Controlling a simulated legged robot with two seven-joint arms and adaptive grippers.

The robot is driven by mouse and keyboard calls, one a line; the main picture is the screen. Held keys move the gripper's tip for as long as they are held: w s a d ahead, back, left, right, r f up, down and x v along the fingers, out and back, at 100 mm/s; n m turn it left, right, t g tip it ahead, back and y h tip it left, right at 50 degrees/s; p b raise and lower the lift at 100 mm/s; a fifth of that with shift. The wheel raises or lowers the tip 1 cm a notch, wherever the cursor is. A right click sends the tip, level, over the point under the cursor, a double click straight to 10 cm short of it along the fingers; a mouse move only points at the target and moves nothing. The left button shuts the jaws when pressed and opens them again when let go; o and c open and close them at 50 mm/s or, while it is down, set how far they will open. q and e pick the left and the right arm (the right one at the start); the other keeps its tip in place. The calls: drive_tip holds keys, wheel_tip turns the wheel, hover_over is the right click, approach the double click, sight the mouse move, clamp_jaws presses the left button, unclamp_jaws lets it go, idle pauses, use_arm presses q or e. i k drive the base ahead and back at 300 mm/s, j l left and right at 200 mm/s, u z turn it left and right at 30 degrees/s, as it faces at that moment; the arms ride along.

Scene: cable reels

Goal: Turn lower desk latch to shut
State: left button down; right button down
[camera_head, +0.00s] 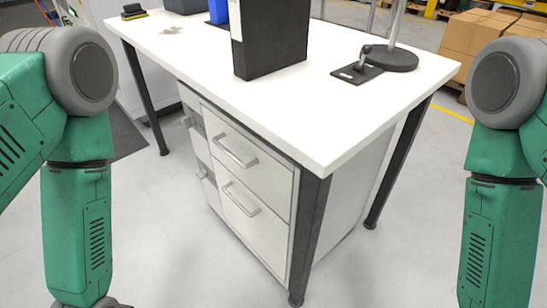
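A white-topped desk (290,110) with dark legs stands in front of me. Under it is a drawer cabinet with an upper drawer (262,172) and a lower drawer (245,225) on the near face, each with a bar handle. Two more small handles or latches show on its left part, an upper one (187,122) and a lower one (201,174). They are small, and I cannot tell their exact position. My green arms come down at both sides of the view. Both grippers are below the frame.
On the desktop stand a black and white binder (270,40), a lamp base (391,58) and a dark plate with a small lever (357,72). Cardboard boxes (490,40) lie behind at right. The floor before the desk is clear.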

sight(202, 173)
drive_tip(key=i+j+z, duration=0.2)
drive_tip(key=j+z, duration=0.2)
drive_tip(key=j, duration=0.7)
drive_tip(key=j+z, duration=0.45)
drive_tip(key=j, duration=0.7)
